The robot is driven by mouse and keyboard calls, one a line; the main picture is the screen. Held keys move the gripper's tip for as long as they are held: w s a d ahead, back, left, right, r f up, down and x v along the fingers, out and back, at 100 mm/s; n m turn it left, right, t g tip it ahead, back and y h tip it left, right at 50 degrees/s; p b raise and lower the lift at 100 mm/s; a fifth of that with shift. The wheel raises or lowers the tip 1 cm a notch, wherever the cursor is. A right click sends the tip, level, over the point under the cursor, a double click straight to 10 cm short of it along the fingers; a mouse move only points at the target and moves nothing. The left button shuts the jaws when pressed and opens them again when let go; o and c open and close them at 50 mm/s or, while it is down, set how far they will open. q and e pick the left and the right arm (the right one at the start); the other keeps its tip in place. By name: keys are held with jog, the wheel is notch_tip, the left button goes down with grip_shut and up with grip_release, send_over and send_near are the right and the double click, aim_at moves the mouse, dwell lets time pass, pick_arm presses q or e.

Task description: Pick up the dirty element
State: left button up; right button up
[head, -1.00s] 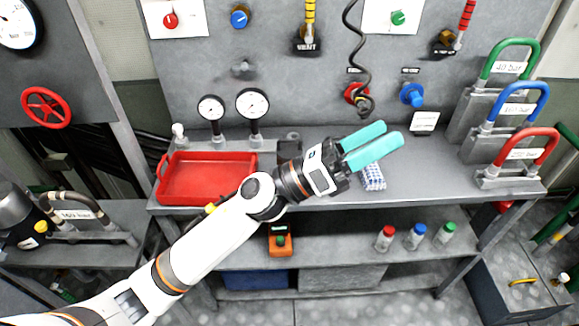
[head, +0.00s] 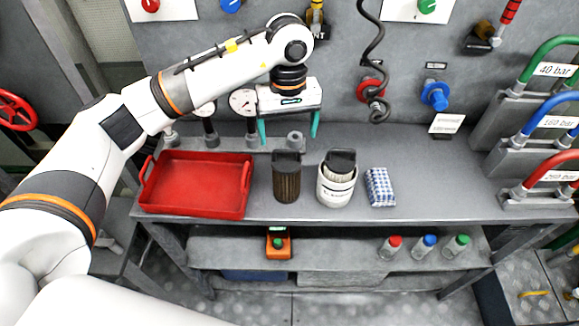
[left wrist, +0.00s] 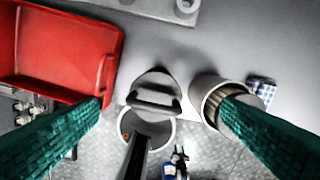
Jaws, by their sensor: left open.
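The dirty element (head: 286,182) is a dark brown pleated cylinder with a black handle on top. It stands upright on the bench between the red tray and a white canister. My left gripper (head: 288,136) is open and empty, with teal fingers pointing down, above and slightly behind the dirty element. In the left wrist view, the element's dark handled cap (left wrist: 154,92) lies between the two spread fingers, apart from both. A pale, clean-looking element with a dark cap (head: 340,162) sits in the white canister (head: 336,194). My right gripper is not in view.
The red tray (head: 196,208) is left of the element. Gauges (head: 243,102) and a coiled hose (head: 378,55) are behind. The bench (head: 435,180) is clear on the right.

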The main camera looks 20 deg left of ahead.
aim_at(286, 161)
pick_arm(q)
jog(key=f, duration=0.2)
jog(key=f+p, duration=0.1)
jog(key=shift+s+f, duration=0.35)
jog(key=shift+s, duration=0.05)
jog(key=shift+w+f, duration=0.2)
jog(key=shift+f, duration=0.15)
jog(key=f+p, duration=0.1)
jog(key=s+f+p, duration=0.1)
jog(key=p, duration=0.1)
jog(key=shift+f, duration=0.35)
notch_tip(286, 161, down, 2)
jog(key=shift+f, duration=0.1)
jog(key=shift+w+f, duration=0.1)
jog(key=shift+f, duration=0.1)
jog(key=c, duration=1.2)
jog(key=shift+c, duration=1.2)
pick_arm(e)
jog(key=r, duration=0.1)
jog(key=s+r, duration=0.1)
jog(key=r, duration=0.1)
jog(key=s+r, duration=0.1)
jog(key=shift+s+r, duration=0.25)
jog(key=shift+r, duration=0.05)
